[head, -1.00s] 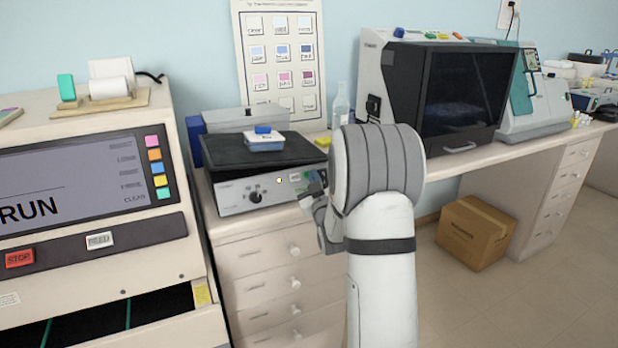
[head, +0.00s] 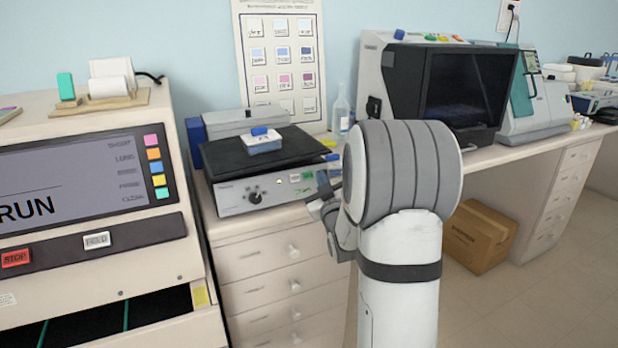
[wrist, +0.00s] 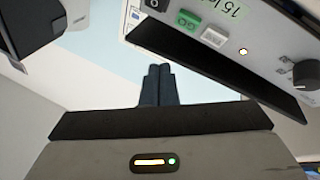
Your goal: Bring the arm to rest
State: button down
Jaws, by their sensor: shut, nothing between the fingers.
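My gripper (wrist: 160,72) shows in the wrist view with its two dark fingers together and nothing between them. In the head view the gripper (head: 322,196) is partly hidden behind my grey and white arm. It is in front of the right end of the shaker (head: 228,200), close to its front panel. I cannot tell the exact gap. The shaker's panel, with a green button, a white button and a dark knob, also shows at the upper right of the wrist view (wrist: 262,62).
A small box with a blue lid (head: 263,144) sits on the shaker's black platform. The stainer (head: 90,245) with its RUN screen stands at the left. A dark-windowed machine (head: 455,90) stands on the bench at the right. A cardboard box (head: 478,236) is on the floor below.

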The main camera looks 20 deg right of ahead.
dwell(0.7)
jog(key=s+a+r+m+g+y+p, duration=0.1)
jog(key=s+a+r+m+g+p, duration=0.1)
jog(key=s+a+g+p, duration=0.55)
jog(key=s+a+g+y+p, duration=0.1)
jog(key=s+a+g, duration=0.2)
jog(key=s, duration=0.5)
jog(key=s+a+g+p, duration=0.1)
jog(key=s+a+g, duration=0.2)
jog(key=s, duration=0.6)
jog(key=s+a+m+g+y+p, duration=0.1)
jog(key=s+a+g, duration=0.3)
jog(key=s, duration=0.4)
jog(key=shift+s+a+y, duration=0.2)
jog(key=shift+a+y, duration=0.1)
jog(key=shift+a, duration=0.25)
